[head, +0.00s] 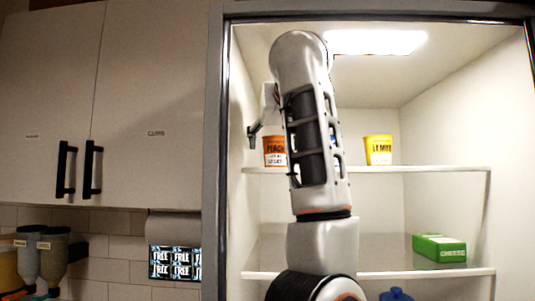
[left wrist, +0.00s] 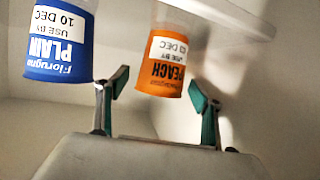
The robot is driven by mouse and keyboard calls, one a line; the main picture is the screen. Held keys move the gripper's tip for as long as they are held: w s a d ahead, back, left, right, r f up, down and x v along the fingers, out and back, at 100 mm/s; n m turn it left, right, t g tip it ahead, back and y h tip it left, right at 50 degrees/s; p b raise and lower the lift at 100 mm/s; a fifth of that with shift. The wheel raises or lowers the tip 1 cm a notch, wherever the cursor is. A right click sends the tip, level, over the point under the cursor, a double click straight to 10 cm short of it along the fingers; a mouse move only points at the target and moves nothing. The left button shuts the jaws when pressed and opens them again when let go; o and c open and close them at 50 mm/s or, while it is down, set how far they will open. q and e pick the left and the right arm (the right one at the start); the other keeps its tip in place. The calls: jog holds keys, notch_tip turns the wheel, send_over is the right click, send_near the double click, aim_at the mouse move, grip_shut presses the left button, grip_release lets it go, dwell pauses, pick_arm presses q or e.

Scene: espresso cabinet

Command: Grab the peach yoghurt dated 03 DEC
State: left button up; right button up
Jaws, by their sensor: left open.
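The orange peach yoghurt cup (head: 275,158) stands on the upper shelf of the open cabinet, just right of my left gripper (head: 253,136). In the left wrist view, which is upside down, the peach cup (left wrist: 173,62) has a white use-by label that seems to read 03 DEC; its first digit is unclear. My left gripper (left wrist: 158,88) is open and empty there, its fingers on either side of the cup's near edge in the picture. I cannot tell whether they touch it. My right gripper is out of view.
A blue plain yoghurt (left wrist: 60,45) dated 10 DEC stands beside the peach cup, mostly hidden by my arm in the head view. A yellow lemon cup (head: 378,150) stands further right on the upper shelf (head: 440,169). A green cheese box (head: 439,248) sits on the lower shelf.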

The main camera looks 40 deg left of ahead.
pick_arm(q)
jog(key=shift+w+a+f, duration=0.1)
jog(key=shift+w+a, duration=0.1)
jog(key=shift+a, duration=0.05)
jog(key=shift+d, duration=0.15)
jog(key=shift+c, duration=1.1)
jog(key=c, duration=1.1)
jog(key=shift+s, duration=0.15)
